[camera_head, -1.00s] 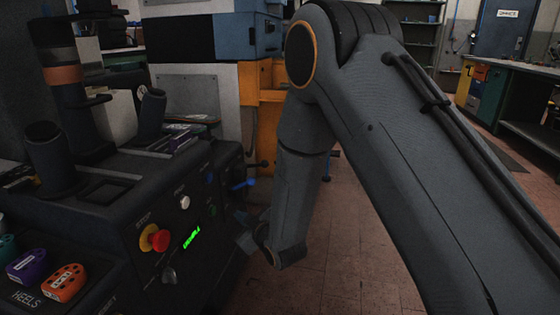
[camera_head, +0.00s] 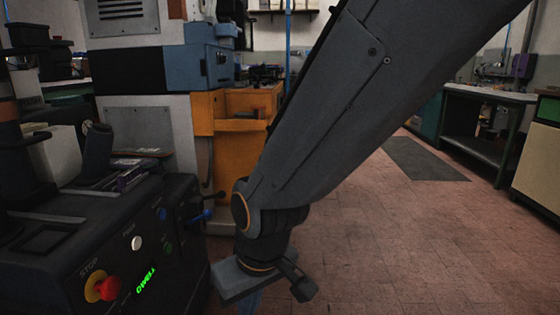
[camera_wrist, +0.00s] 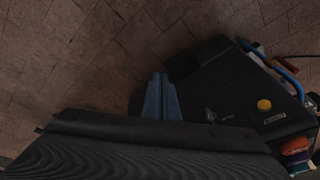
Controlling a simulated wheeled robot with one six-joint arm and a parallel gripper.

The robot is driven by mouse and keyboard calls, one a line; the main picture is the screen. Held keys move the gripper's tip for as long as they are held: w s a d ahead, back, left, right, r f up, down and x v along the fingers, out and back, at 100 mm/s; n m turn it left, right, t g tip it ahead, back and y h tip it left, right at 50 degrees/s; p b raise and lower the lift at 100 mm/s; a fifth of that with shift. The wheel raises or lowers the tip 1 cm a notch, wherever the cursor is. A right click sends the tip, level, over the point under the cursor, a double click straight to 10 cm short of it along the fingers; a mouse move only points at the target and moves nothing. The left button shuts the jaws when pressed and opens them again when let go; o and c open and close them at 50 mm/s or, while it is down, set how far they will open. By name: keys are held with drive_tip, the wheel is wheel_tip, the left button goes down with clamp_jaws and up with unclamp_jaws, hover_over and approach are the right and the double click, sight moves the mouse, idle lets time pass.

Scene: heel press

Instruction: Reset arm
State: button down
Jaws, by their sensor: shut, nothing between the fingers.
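My arm crosses the head view from the upper right down to the wrist, which hangs beside the right side of the dark heel press (camera_head: 60,270). My gripper (camera_head: 250,302) shows only in part at the bottom edge of the head view. In the wrist view my gripper (camera_wrist: 161,97) points over the tiled floor, with its two blue-grey fingers together and nothing between them. The press also shows in the wrist view (camera_wrist: 225,85), to the right of the fingers.
An orange cabinet (camera_head: 237,150) stands behind. The tiled floor (camera_head: 400,250) to the right is open, with a dark mat (camera_head: 425,158) and a workbench (camera_head: 480,130) farther back.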

drive_tip(key=s+d+r+m+g+h, duration=0.1)
drive_tip(key=s+d+r+g, duration=0.1)
drive_tip(key=s+d, duration=0.45)
drive_tip(key=s+d+r+m+p, duration=0.1)
drive_tip(key=d+r+m+p, duration=0.2)
drive_tip(key=d+r+p, duration=0.6)
drive_tip(key=d+r+m+h+p, duration=0.1)
drive_tip(key=d+r+m+p, duration=0.2)
drive_tip(key=d+r+p, duration=0.6)
wheel_tip(320, 180, up, 9)
drive_tip(key=p, duration=1.3)
drive_tip(key=shift+s+d+f+m, duration=0.2)
drive_tip(key=shift+s+d+m, duration=0.1)
drive_tip(key=shift+s+d, duration=0.05)
